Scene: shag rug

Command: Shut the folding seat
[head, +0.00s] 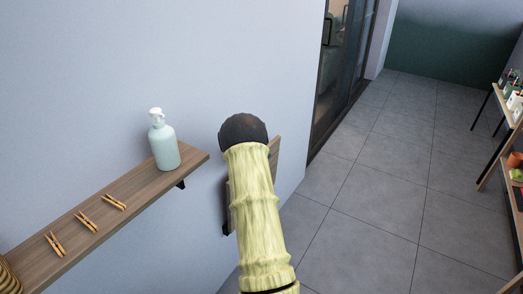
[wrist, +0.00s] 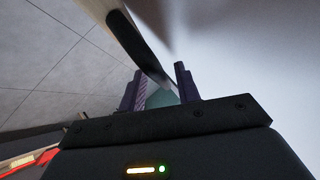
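The folding seat (head: 275,147) is on the pale wall, mostly hidden behind my arm in the head view. A strip of its wood shows right of my arm, and a dark bracket shows low on the left. In the wrist view the seat (wrist: 133,36) is a pale panel with a dark edge, running from the top down toward my fingers. My gripper (wrist: 158,88) is open, its two purple fingers apart. The panel's near end lies in line with the gap; I cannot tell if it touches a finger. The head view hides my fingers.
A wooden wall shelf (head: 140,187) at left holds a pale green pump bottle (head: 163,145) and several clothespins (head: 87,221). A glass door (head: 343,60) stands behind. A rack with small items (head: 507,105) is at far right. The grey tiled floor (head: 390,190) between is clear.

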